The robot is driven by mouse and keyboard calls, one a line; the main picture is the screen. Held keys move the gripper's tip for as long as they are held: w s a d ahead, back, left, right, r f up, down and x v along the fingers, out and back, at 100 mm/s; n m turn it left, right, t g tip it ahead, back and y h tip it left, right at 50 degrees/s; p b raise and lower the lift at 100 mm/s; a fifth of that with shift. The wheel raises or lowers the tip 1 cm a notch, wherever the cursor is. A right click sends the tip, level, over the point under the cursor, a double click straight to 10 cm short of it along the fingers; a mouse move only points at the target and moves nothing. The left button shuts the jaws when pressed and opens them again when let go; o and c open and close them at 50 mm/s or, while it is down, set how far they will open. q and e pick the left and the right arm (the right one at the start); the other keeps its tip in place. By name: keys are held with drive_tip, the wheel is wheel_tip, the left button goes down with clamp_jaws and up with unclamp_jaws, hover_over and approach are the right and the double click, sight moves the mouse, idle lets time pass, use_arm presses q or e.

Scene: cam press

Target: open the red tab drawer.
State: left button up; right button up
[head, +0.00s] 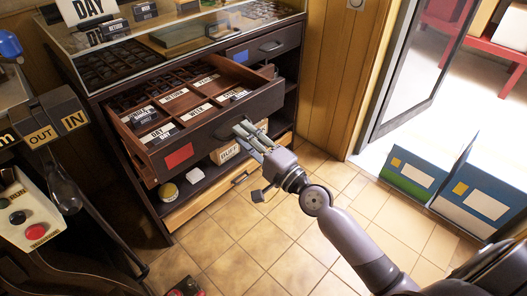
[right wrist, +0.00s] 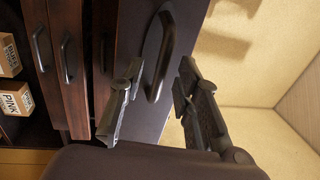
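The red tab drawer (head: 207,128) stands pulled out of the dark cabinet, with its red tab (head: 179,155) on the left of its front. Its inside shows several compartments with white labelled blocks. My right gripper (head: 246,132) is at the right part of the drawer front, by its handle, which it partly hides in the head view. In the right wrist view, the right gripper (right wrist: 160,105) is open, and a dark curved handle (right wrist: 162,55) lies just beyond and between its fingers. Contact with the handle cannot be told. My left gripper is not in view.
A closed drawer with a blue tab (head: 237,56) is above, under a glass-topped case (head: 180,40). Boxes stand on the shelf below. The tiled floor (head: 240,235) in front is mostly clear; blue-green boxes (head: 480,190) stand right.

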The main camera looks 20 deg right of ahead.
drive_tip(key=v, duration=0.9)
drive_tip(key=shift+s+d, duration=0.15)
drive_tip(key=shift+s, duration=0.1)
